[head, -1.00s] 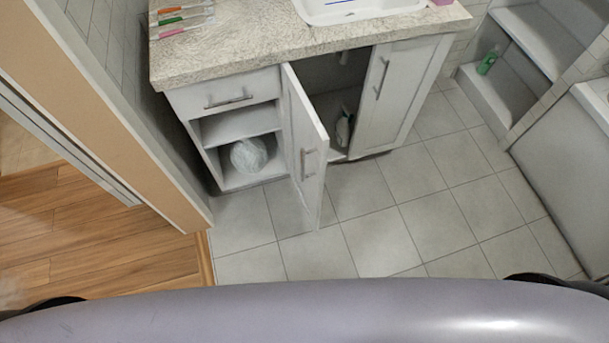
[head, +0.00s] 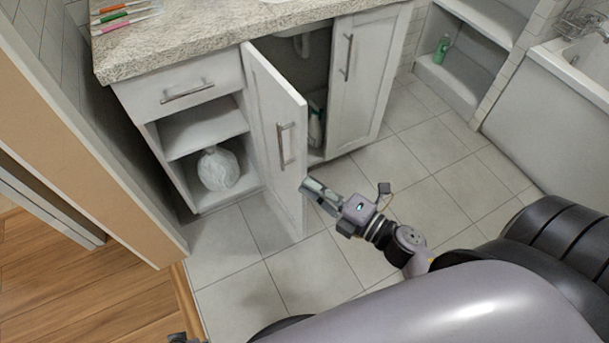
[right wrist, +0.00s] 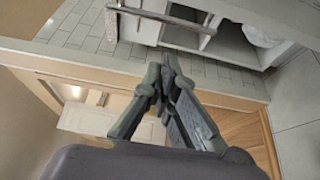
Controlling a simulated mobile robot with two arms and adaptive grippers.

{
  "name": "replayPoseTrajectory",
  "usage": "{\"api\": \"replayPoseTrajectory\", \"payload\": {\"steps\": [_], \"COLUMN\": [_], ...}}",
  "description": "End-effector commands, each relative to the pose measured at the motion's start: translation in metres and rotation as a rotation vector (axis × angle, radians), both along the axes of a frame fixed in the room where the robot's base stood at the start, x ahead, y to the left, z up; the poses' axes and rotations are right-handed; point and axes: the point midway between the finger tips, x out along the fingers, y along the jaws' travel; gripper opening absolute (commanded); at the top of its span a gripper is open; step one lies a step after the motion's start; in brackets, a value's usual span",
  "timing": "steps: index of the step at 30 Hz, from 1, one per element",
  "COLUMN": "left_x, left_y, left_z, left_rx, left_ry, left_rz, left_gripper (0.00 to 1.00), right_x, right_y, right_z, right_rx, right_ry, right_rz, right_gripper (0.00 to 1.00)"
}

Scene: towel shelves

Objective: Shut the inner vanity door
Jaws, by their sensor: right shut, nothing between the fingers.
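The inner vanity door (head: 268,110) is a white panel with a silver bar handle (head: 285,147). It stands open, swung out from the vanity between the open shelves and the dark sink compartment (head: 300,75). My right gripper (head: 306,186) is shut and empty, by the door's free edge below the handle level. I cannot tell if it touches the door. In the right wrist view its closed fingers (right wrist: 165,82) show, with the handle (right wrist: 168,16) beyond them at the top.
The other vanity door (head: 365,80) is shut at the right. A white bag (head: 217,168) sits on the lower open shelf, and a bottle (head: 315,128) stands inside the sink compartment. A wall edge (head: 95,135) stands at the left. The tiled floor (head: 400,165) is clear.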

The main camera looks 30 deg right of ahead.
Motion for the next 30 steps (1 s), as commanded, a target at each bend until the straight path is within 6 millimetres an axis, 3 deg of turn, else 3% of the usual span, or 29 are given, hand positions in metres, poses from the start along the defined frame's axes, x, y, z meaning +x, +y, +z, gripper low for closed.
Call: {"api": "replayPoseTrajectory", "payload": {"steps": [13,15,21,30], "left_x": [-0.009,-0.004,-0.001,0.000], "left_y": [0.001,0.000,0.000,0.000], "left_z": [-0.021,-0.014,-0.004,-0.001], "left_rx": [0.002,-0.001,-0.001,0.000], "left_ry": [0.013,0.004,0.000,-0.002], "left_rz": [-0.002,-0.002,-0.001,0.000], "left_gripper": [0.40,0.40,0.40,0.40], "right_x": [0.082,0.080,0.083,0.083], "right_y": [0.037,0.021,0.002,-0.002], "right_z": [0.001,-0.002,-0.001,0.000], "right_rx": [0.003,0.000,0.004,0.004], "right_ry": [0.000,0.002,0.002,0.002], "right_rz": [-0.004,-0.005,-0.004,-0.002], "right_gripper": [0.00,0.00,0.00,0.00]}}
